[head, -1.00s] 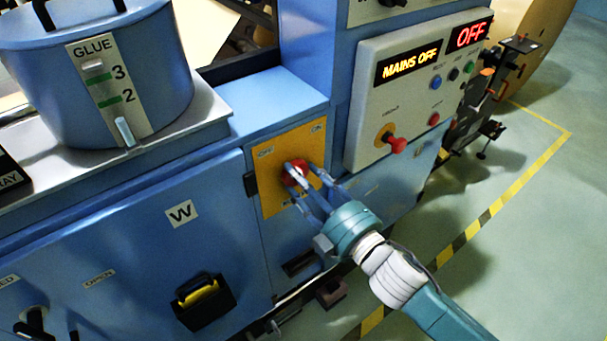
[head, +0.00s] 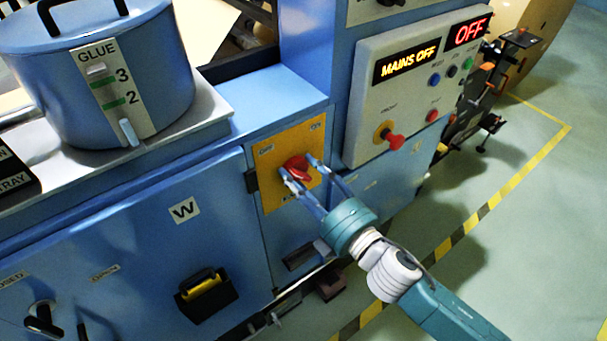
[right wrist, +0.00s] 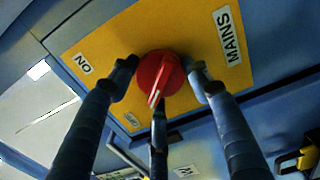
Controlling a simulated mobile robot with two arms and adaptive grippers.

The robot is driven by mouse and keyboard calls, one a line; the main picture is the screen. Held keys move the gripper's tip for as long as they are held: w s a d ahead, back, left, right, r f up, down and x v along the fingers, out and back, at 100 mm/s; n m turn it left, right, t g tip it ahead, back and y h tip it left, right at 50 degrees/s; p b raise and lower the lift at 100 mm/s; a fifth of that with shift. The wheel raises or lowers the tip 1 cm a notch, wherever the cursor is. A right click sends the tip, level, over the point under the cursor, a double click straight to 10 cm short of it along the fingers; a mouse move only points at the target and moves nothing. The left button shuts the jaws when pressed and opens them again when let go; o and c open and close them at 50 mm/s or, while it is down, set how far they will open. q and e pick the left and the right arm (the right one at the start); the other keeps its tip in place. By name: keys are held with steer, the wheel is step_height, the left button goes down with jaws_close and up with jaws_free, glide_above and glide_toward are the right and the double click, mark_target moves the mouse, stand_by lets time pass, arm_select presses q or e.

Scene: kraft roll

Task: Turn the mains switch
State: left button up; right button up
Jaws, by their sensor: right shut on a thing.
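The red mains switch knob (head: 297,166) sits on a yellow plate (head: 273,202) on the blue machine front. My right gripper (head: 296,168) is shut on the knob, its fingers around the sides. In the right wrist view, the fingers (right wrist: 162,80) surround the round red knob (right wrist: 160,75). The knob's ridge has a pale end pointing down, roughly towards the small OFF label (right wrist: 131,121). The ON label (right wrist: 83,63) is at the left and the MAINS label (right wrist: 229,35) at the right. The display (head: 407,62) reads MAINS OFF. My left gripper is out of view.
The grey control panel (head: 375,100) with a red knob (head: 394,141) juts out right of the plate. A blue glue pot (head: 60,105) stands on the ledge at left. A black-and-yellow handle (head: 206,292) projects from the panel below. Open floor lies at right.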

steer(key=shift+s+a, duration=0.25)
steer(key=shift+a, duration=0.1)
steer(key=o, duration=1.1)
steer(key=shift+o, duration=0.3)
steer(key=shift+a, duration=0.2)
steer(key=v, duration=1.2)
